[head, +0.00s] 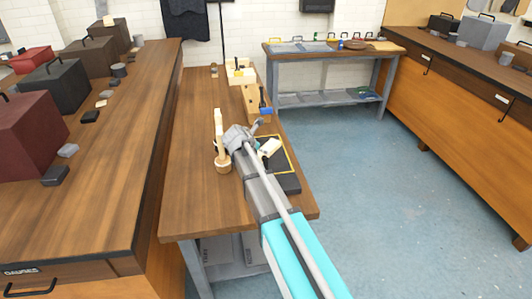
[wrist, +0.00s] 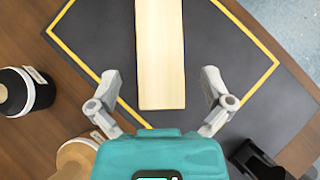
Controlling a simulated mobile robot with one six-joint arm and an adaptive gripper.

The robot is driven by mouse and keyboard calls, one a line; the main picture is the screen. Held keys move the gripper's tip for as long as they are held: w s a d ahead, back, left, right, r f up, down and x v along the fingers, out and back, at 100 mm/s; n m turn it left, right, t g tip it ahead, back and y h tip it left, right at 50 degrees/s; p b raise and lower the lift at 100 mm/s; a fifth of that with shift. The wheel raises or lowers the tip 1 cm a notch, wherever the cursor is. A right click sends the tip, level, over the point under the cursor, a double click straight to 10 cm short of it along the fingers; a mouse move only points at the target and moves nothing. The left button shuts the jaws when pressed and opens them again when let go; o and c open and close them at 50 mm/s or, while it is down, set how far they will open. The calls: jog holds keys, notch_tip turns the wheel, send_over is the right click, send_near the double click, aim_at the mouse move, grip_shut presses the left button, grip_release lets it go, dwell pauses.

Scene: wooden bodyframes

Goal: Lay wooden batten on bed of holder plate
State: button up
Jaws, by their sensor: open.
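A pale wooden batten (wrist: 160,60) shows in the wrist view over a black mat with a yellow outline (wrist: 95,35), its near end between my fingers. My gripper (wrist: 160,82) is open, with a gap on each side of the batten. In the head view my gripper (head: 261,131) is above the mat (head: 289,184), partly hidden by my arm, and the light batten (head: 270,147) shows beside it. A wooden fixture with a blue part (head: 251,97) stands farther back on the bench; I cannot tell surely whether it is the holder plate.
A wooden mallet-like tool (head: 221,150) stands left of my gripper on the bench (head: 190,170). In the wrist view a dark round container (wrist: 22,92) lies left and a black object (wrist: 255,160) lower right. The bench's left part is mostly clear.

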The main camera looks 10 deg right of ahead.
jog(key=shift+r+b+x, duration=0.2)
jog(key=shift+b+x, duration=1.2)
jog(key=shift+x, duration=1.1)
jog(key=shift+w+d, duration=0.1)
jog(key=shift+w, duration=0.05)
jog(key=c, duration=1.2)
jog(key=shift+r, duration=0.2)
notch_tip(320, 180, up, 10)
jog(key=p, duration=1)
jog(key=shift+f, duration=0.15)
notch_tip(320, 180, up, 7)
jog(key=p, duration=0.7)
jog(key=shift+m+g+h, duration=0.3)
jog(key=shift+m+g, duration=0.1)
jog(key=shift+m, duration=0.3)
jog(key=s+f+b, duration=0.1)
jog(key=s+f, duration=0.1)
jog(key=s, duration=0.6)
jog(key=s+f+b, duration=0.1)
jog(key=s+b, duration=0.1)
jog(key=s, duration=0.6)
jog(key=s+f+b, duration=0.2)
jog(key=s, duration=0.6)
jog(key=shift+f, duration=0.3)
